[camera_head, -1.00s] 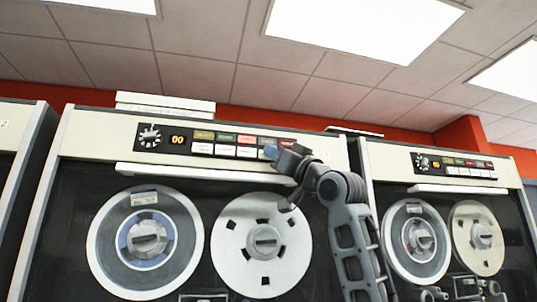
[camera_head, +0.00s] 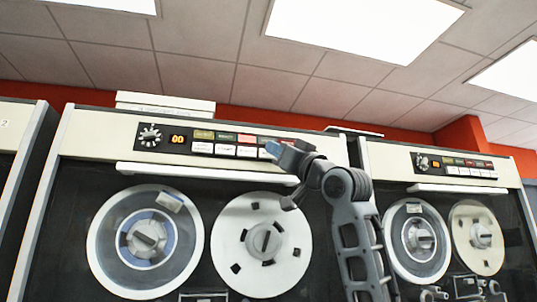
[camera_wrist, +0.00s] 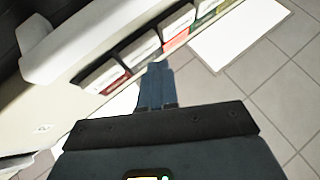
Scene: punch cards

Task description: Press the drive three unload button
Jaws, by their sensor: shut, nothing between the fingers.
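The control panel (camera_head: 183,140) of the middle tape drive has an orange display, a top row of coloured lamps or buttons and a bottom row of white buttons. My gripper (camera_head: 271,149) is shut, its bluish fingertips in front of the panel's right part, hiding some buttons there. In the wrist view my closed fingers (camera_wrist: 156,72) point at the row, where a white button (camera_wrist: 141,49) and another white button (camera_wrist: 103,78) show close to the tips. I cannot tell whether they touch. Button labels are too small to read, so I cannot tell which is unload.
A light ledge (camera_head: 200,175) runs below the panel. Two reels, left (camera_head: 145,243) and right (camera_head: 262,244), sit beneath. Another drive (camera_head: 440,160) stands to the right and a cabinet (camera_head: 15,130) to the left. White boxes (camera_head: 165,103) lie on top.

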